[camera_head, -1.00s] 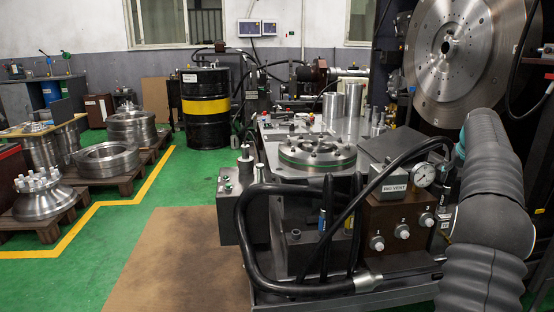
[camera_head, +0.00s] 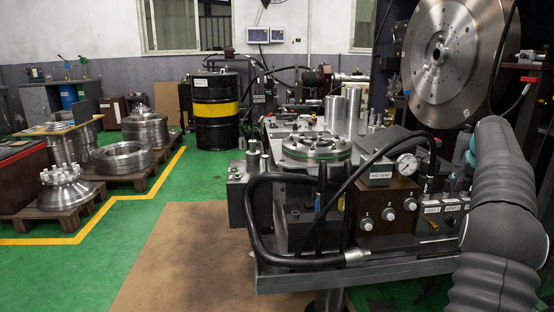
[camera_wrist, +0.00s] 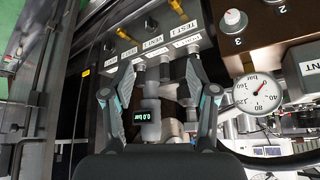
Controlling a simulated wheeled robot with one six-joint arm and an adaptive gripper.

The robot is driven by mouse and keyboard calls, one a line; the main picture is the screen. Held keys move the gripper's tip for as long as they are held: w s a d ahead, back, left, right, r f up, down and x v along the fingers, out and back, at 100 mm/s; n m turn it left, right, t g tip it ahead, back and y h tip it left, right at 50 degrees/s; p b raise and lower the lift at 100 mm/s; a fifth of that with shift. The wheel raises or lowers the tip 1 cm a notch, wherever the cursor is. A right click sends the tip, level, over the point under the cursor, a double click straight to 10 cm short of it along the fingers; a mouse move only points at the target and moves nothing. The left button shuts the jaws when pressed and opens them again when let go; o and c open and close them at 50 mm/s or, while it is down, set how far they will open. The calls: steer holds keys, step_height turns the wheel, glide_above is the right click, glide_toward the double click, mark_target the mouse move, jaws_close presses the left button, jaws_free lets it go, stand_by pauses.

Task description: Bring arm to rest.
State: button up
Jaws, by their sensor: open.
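My gripper (camera_wrist: 160,68) is open in the wrist view, its two fingers apart. A small gauge with a lit "0.0 bar" display (camera_wrist: 148,115) shows between the fingers, below the labelled port block (camera_wrist: 160,45); I see no finger closed on it. Whether a finger touches it, I cannot tell. My grey-sleeved arm is bent at the right of the head view, in front of the fixture's right end.
The hydraulic fixture (camera_head: 385,255) with its black hoses (camera_head: 258,235) stands close on the arm's left. A dial gauge (camera_head: 406,165) sits above the brown valve block (camera_head: 388,200). A large metal disc (camera_head: 462,50) stands behind. The floor at left front is open.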

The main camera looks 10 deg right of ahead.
steer(key=s+a+f+g+y, duration=0.1)
steer(key=s+a+f+g, duration=0.1)
steer(key=s+a+f, duration=0.45)
steer(key=s+a+n, duration=0.2)
steer(key=s+a, duration=0.8)
steer(key=a, duration=0.4)
steer(key=s+a+f+n+t+y, duration=0.1)
steer(key=s+a+n, duration=0.1)
steer(key=s+a, duration=0.8)
steer(key=s+a+n+t+y, duration=0.1)
steer(key=s+a+n, duration=0.1)
steer(key=s+a, duration=0.8)
steer(key=a, duration=0.8)
steer(key=shift+s+a+f, duration=0.15)
steer(key=shift+s+a, duration=0.1)
steer(key=shift+a, duration=0.1)
